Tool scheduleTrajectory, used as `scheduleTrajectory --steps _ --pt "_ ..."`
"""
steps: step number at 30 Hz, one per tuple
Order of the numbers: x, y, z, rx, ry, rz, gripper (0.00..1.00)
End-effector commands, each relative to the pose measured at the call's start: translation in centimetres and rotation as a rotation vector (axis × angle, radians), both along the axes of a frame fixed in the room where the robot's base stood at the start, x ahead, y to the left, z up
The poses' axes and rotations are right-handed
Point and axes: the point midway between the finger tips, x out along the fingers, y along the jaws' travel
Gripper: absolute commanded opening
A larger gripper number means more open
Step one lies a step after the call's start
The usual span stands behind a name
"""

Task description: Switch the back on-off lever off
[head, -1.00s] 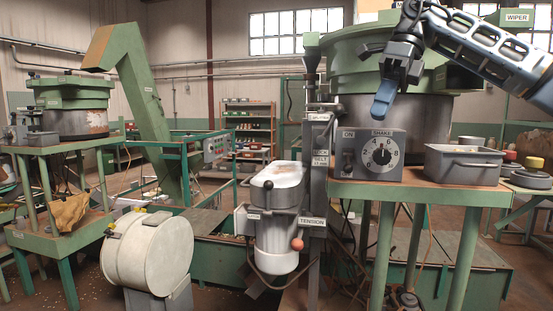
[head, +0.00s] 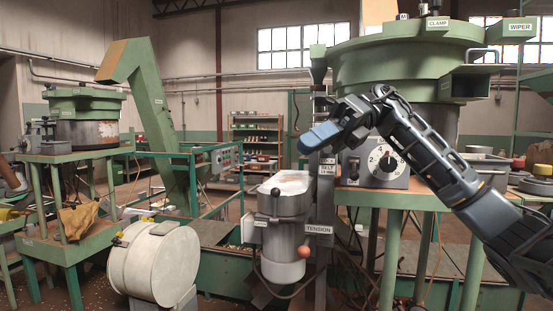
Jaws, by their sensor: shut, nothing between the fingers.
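My gripper (head: 318,137) has blue fingers, shut and empty. In the head view it points left, in front of the grey column beside the large green hopper (head: 400,65). A grey control box with a white dial (head: 387,162) stands on the green table, right of and below the gripper. A second, similar station with a green hopper (head: 85,105) stands far back left; any lever there is too small to make out.
A white-topped vibrating unit (head: 283,190) with a red-orange knob (head: 304,252) is below the gripper. A grey bin (head: 488,170) sits right, partly behind my arm. A cream drum (head: 153,262) stands front left. Open air lies left of the gripper.

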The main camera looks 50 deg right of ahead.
Motion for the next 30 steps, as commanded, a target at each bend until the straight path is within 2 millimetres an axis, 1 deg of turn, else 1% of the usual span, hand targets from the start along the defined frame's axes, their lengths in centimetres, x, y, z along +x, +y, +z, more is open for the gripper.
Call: scheduleTrajectory --steps 1,6,15,21,30 --pt "0.2 0.7 -0.3 0.039 -0.015 0.015 0.0" --pt "0.8 2.9 -0.7 0.164 -0.058 0.056 0.0" --pt "1.5 6.1 -1.4 0.386 -0.114 0.112 0.0" --pt "1.5 7.4 -1.7 0.489 -0.132 0.133 0.0" --pt "1.6 7.9 -1.7 0.537 -0.138 0.141 0.0"
